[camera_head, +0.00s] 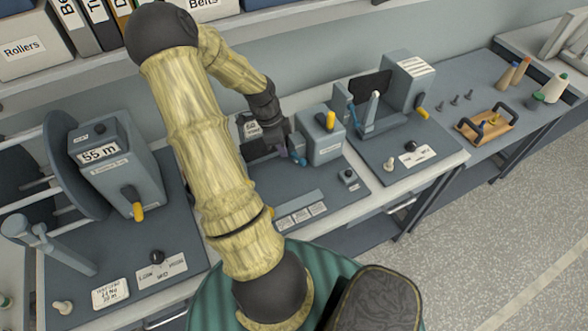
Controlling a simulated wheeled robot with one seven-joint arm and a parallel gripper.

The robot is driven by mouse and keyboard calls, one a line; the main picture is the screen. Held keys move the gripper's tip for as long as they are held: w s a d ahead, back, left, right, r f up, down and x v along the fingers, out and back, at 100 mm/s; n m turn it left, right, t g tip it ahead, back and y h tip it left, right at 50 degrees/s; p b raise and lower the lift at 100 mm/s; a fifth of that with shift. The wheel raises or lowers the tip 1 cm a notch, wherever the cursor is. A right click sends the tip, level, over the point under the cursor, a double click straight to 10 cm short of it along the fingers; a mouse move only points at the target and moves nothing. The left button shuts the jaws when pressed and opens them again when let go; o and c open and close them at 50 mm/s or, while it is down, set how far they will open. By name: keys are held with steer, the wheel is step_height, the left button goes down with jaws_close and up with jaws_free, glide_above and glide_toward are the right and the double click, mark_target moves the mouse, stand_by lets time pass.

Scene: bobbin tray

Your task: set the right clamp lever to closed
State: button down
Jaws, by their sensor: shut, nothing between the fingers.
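My gripper (281,138) is at the middle station, its dark body pointing down, and its fingers are shut with nothing between them. A small blue lever-like part (298,158) shows just below and right of the fingertips, by the left side of a grey block (320,140). I cannot tell whether they touch, or whether this part is the right clamp lever. The gripper and arm hide part of the middle station, so any other lever there is hidden.
The left station has a grey box (118,170) reading 55 m and a yellow lever (138,211). The right station has a grey box (408,80), a yellow lever (421,112) and a blue part (351,112). A wooden tray (486,128) lies far right. A shelf (60,65) overhangs behind.

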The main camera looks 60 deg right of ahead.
steer(key=w+a+f+m+g+h+b, duration=0.1)
steer(key=f+m+b, duration=0.3)
steer(key=m, duration=1.1)
steer(key=w+a+f+m+g+h+b, duration=0.2)
steer(key=f+m+g+h+b, duration=0.1)
steer(key=m, duration=1.2)
steer(key=shift+w+a+f+h+b, duration=0.15)
steer(key=shift+w+f+h+b, duration=0.3)
steer(key=shift+f+b, duration=0.5)
steer(key=shift+s+r, duration=0.15)
steer(key=shift+r, duration=0.05)
